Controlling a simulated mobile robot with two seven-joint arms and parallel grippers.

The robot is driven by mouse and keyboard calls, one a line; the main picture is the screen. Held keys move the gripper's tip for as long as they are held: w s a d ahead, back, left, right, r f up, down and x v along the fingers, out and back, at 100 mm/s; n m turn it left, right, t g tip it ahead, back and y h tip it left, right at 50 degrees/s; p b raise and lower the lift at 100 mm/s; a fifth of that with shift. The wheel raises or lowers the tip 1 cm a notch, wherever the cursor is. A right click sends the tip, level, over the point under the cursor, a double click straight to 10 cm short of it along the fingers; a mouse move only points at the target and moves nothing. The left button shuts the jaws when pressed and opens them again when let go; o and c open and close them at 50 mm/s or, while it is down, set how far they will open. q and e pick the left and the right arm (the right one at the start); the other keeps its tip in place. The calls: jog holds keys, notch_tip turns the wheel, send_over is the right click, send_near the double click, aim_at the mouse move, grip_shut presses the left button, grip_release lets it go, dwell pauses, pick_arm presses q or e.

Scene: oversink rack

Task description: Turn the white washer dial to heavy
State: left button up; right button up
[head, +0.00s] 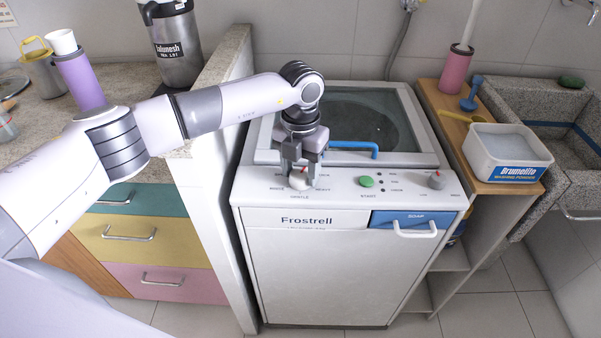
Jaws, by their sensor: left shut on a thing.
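The white washer dial (299,182) sits at the left end of the washer's control panel (335,185). My left gripper (299,174) points down over it and is shut on it, with the fingers at its sides. Small labels surround the dial; one at its right seems to read heavy, one at its left rinse and one below gentle. The dial's pointer is too small and too covered to read. The white washer (325,270) is marked Frostrell. My right gripper is not in view.
A green button (367,181) and a grey knob (437,181) sit right of the dial. The washer's glass lid (365,115) with a blue handle (354,147) is behind the panel. A washing powder box (506,152) stands on the right shelf; a partition (212,160) stands left.

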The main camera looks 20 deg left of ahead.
pick_arm(q)
jog(key=m+b, duration=0.2)
jog(key=m, duration=0.2)
jog(key=shift+f+m, duration=0.1)
jog(key=shift+m, duration=0.2)
jog(key=shift+m+b, duration=0.45)
jog(key=shift+m, duration=0.45)
jog(key=shift+m+b, duration=0.35)
jog(key=shift+m, duration=0.65)
jog(key=m+b, duration=0.1)
jog(key=m, duration=0.2)
jog(key=shift+m, duration=0.3)
jog(key=m, duration=0.2)
jog(key=shift+m+b, duration=0.3)
jog(key=shift+b, duration=0.1)
jog(key=shift+m+b, duration=0.35)
jog(key=shift+m, duration=1.65)
jog(key=o, duration=1)
